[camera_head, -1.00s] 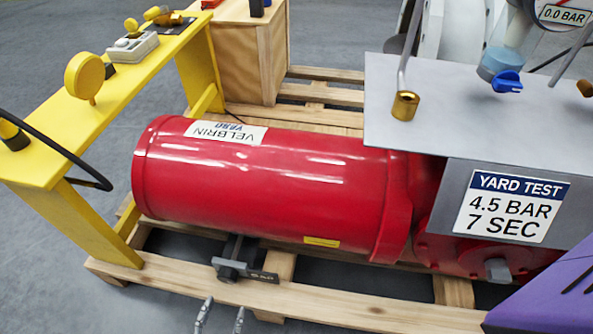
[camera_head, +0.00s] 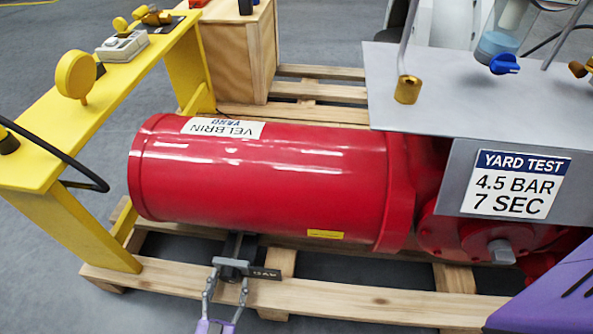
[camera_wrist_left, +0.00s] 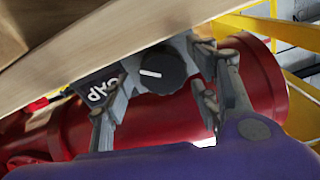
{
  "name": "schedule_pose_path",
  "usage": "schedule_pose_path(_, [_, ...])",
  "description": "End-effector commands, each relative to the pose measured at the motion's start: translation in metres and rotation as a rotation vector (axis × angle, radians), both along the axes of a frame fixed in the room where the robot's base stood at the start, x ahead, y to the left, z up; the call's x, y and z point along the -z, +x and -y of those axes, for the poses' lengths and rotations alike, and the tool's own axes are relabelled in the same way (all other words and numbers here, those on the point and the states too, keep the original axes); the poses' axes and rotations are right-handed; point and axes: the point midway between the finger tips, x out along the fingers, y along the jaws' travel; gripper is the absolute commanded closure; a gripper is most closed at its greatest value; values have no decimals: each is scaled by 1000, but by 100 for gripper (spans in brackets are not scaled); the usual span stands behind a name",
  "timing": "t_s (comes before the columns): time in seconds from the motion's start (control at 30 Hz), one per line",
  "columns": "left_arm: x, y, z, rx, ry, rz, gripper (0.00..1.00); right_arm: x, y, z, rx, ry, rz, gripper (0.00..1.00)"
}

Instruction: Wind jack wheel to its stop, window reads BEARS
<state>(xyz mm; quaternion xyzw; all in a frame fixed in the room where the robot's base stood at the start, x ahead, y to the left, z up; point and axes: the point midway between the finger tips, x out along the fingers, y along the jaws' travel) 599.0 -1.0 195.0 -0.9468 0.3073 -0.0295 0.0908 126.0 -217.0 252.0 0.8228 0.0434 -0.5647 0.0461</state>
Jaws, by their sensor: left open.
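The jack (camera_head: 233,267) is a dark grey fitting under the red cylinder (camera_head: 262,180), at the front rail of the pallet. Its dark round wheel (camera_wrist_left: 162,68), with a white mark, faces the left wrist camera. Beside the wheel a dark plate (camera_wrist_left: 101,90) reads GAP; this plate also shows in the head view (camera_head: 265,273). My left gripper (camera_head: 226,291) is open, just in front of the jack, its fingers on either side of the wheel. I cannot tell whether they touch it. My right gripper is not in view.
The wooden pallet (camera_head: 350,299) runs below the cylinder. A yellow frame (camera_head: 85,120) with a gauge stands at left, a black hose hanging from it. At right a grey panel carries a YARD TEST sign (camera_head: 516,184). A wooden crate (camera_head: 235,55) stands behind.

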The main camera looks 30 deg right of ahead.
Motion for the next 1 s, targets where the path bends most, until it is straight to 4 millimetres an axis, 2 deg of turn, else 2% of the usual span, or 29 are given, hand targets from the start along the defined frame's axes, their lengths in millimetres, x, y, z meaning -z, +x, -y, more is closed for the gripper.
schedule_pose_path(0.3, [0, 3, 2, 0, 0, 0, 45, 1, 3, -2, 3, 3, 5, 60])
schedule_pose_path(0.63, [0, 3, 3, 1, 0, 0, 87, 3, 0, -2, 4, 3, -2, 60])
schedule_pose_path(1.0, [0, 2, 4, 3, 4, 3, 87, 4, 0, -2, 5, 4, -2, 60])
